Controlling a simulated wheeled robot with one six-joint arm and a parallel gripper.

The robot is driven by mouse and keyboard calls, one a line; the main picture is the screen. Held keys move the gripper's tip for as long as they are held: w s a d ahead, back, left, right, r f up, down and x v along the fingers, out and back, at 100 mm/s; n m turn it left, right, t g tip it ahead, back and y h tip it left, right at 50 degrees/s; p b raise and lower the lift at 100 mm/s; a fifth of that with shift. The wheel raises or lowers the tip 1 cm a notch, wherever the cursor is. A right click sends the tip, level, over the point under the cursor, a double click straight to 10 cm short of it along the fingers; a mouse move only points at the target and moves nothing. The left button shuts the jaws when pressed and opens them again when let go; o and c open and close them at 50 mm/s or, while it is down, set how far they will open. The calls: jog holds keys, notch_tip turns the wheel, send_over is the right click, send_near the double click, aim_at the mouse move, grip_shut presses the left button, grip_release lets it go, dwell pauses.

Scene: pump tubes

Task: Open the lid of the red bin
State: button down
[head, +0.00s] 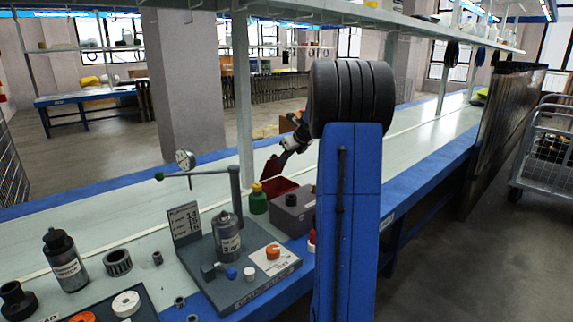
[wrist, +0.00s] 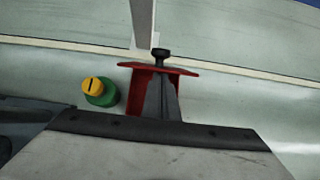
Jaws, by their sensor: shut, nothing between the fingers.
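The red bin (head: 281,188) stands on the bench, partly hidden by my blue arm. A dark red panel, which looks like its lid (head: 269,168), is tilted up at its left. In the wrist view the red bin (wrist: 136,97) shows a wide red top edge with a black knob (wrist: 161,53) just beyond it. My gripper (head: 277,165) is shut and empty, low at the bin. In the wrist view its dark fingers (wrist: 160,80) reach over the red part and hide its middle. I cannot tell whether they touch it.
A green bottle with a yellow cap (head: 258,199) stands close by the bin; it also shows in the wrist view (wrist: 100,92). A grey box (head: 292,214) and a gauge stand (head: 228,240) are nearer. A shelf post (head: 243,100) rises behind. The bench beyond is clear.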

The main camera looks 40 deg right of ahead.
jog(key=shift+g, duration=0.7)
jog(key=shift+w+r, duration=0.4)
jog(key=shift+w, duration=0.45)
jog(key=shift+w+r, duration=0.35)
jog(key=shift+w, duration=0.45)
jog(key=shift+w+r, duration=0.4)
jog(key=shift+w, duration=0.45)
jog(key=shift+r, duration=0.1)
